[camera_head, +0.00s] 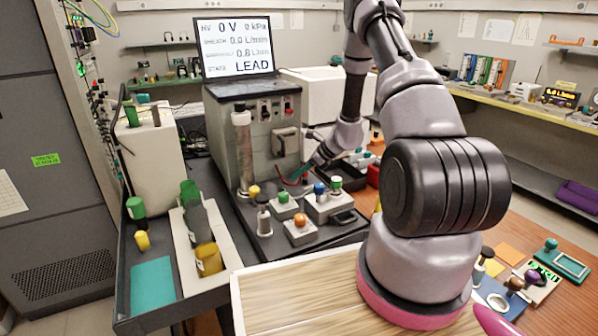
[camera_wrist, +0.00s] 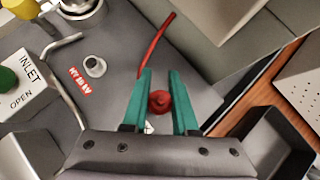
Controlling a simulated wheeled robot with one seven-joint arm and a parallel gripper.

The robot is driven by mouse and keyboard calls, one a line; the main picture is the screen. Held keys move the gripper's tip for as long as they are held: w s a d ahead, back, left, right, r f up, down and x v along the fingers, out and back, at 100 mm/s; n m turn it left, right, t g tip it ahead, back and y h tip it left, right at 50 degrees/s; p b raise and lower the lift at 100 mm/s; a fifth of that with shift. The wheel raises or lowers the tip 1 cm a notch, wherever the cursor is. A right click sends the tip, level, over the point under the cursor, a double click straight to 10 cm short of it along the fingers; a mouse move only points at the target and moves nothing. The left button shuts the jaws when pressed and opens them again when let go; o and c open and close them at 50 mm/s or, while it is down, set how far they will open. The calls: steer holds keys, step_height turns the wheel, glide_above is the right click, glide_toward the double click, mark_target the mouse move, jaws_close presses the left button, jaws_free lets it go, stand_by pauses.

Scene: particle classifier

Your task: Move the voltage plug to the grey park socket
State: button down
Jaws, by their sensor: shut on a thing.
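The red voltage plug (camera_wrist: 160,102) sits between the teal fingers of my gripper (camera_wrist: 161,75) in the wrist view, and the gripper is shut on it. A red lead (camera_wrist: 155,45) runs up from beside the fingers. A pale round socket (camera_wrist: 95,66) stands apart, to the left of the gripper, beside a red label (camera_wrist: 80,81) reading HV 10 kV. In the head view my gripper (camera_head: 300,172) is low at the right side of the grey instrument, and the plug is too small to make out there. Whether the plug's lower end is seated in anything is hidden.
The instrument's screen (camera_head: 237,47) reads 0 V and LEAD. An INLET block (camera_wrist: 22,88) lies left in the wrist view. A dark open tray (camera_wrist: 268,145) lies close on the right. Several knob blocks, including an orange-topped one (camera_head: 300,230), stand on the dark deck in front.

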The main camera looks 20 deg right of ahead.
steer(key=shift+f, duration=0.55)
steer(key=c, duration=0.6)
jaws_free()
steer(key=shift+d, duration=0.1)
steer(key=v, duration=1)
steer(key=shift+s+d+r, duration=0.2)
steer(key=shift+r, duration=0.05)
steer(key=shift+r, duration=0.1)
